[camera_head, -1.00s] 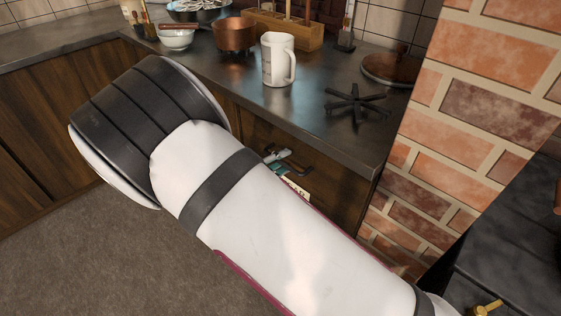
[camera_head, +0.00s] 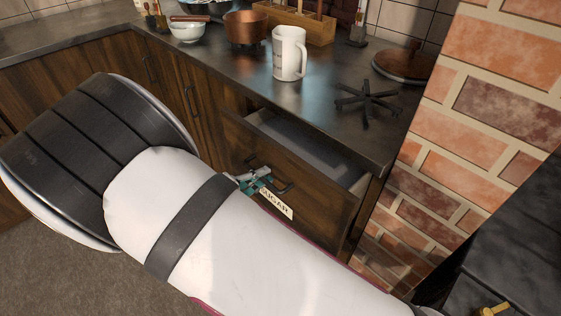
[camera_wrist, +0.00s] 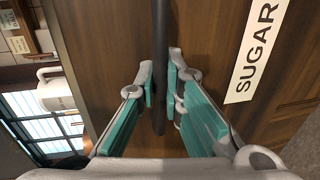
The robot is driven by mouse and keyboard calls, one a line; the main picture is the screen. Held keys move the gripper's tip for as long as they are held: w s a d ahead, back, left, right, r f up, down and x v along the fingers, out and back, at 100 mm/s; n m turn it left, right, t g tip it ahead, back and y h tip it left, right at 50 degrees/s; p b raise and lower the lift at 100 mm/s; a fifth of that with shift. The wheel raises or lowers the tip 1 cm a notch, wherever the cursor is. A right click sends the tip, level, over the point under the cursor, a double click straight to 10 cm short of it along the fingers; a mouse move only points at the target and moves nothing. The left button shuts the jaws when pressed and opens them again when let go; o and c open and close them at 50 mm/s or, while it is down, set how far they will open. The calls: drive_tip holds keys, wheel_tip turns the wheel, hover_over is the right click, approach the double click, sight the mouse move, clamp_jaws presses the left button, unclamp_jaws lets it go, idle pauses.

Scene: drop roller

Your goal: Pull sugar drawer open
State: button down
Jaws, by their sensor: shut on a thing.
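The sugar drawer (camera_head: 318,203) is a dark wooden drawer under the counter. It stands pulled out, and its grey interior shows above its front edge. A white SUGAR label (camera_head: 277,205) is on its front, and the label (camera_wrist: 256,50) also shows in the wrist view. My gripper (camera_head: 258,180) is at the drawer front, partly hidden by my arm. In the wrist view my gripper (camera_wrist: 160,85) has its teal-padded fingers on both sides of the dark bar handle (camera_wrist: 160,50), shut on it.
The dark counter (camera_head: 330,125) above holds a white mug (camera_head: 289,55), a black trivet (camera_head: 366,102), a copper pot (camera_head: 245,30) and a white bowl (camera_head: 188,32). A brick pillar (camera_head: 470,120) stands close on the right. Grey floor (camera_head: 75,270) is clear at the lower left.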

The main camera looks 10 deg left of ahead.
drive_tip(key=f+v, duration=0.1)
drive_tip(key=v, duration=0.7)
drive_tip(key=f+b+v, duration=0.1)
drive_tip(key=f+v, duration=0.1)
drive_tip(key=v, duration=0.6)
drive_tip(key=shift+s+a+f, duration=0.25)
drive_tip(key=shift+s+a, duration=0.05)
drive_tip(key=shift+s, duration=0.2)
drive_tip(key=c, duration=1.7)
unclamp_jaws()
drive_tip(key=v, duration=0.7)
drive_tip(key=shift+s+a, duration=0.2)
